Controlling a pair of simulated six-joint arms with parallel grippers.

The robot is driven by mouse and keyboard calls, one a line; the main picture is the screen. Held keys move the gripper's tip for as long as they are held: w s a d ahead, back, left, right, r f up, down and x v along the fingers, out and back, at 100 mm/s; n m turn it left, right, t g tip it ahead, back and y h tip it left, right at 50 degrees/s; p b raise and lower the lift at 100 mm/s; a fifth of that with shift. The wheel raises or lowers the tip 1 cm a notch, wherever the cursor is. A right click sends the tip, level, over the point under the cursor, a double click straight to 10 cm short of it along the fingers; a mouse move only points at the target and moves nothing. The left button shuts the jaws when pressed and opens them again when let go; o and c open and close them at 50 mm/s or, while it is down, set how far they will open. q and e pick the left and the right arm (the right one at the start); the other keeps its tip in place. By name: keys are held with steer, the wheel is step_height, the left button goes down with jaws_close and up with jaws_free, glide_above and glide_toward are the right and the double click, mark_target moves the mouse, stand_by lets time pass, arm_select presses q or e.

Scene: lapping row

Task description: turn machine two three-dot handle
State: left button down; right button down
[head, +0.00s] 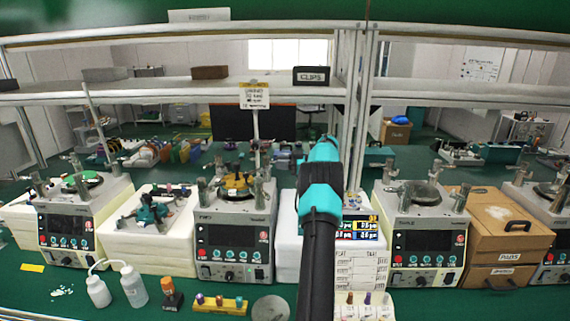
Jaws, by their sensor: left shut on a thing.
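Several grey lapping machines stand in a row on the green bench. The second from the left (234,242) has a dark screen, a red button, several small teal buttons and a black knob on its front. A yellow-brown round plate (237,186) sits on its top between metal posts. My left gripper (324,143), at the end of a black and teal arm, is to the right of this machine, in front of the shelf post. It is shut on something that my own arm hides. I cannot make out a three-dot mark. My right gripper is not in view.
Another grey machine (423,243) and brown drawers (500,232) are to the right. White bottles (133,286), a yellow block with pegs (222,306) and a grey disc (270,309) occupy the front bench.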

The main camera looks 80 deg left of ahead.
arm_select(q)
steer(key=c, duration=1.1)
jaws_free()
steer(key=w, duration=0.4)
steer(key=w+d, duration=0.1)
steer(key=w, duration=0.6)
steer(key=shift+w+d, duration=0.25)
steer(key=shift+w, duration=0.15)
steer(key=shift+r, duration=0.1)
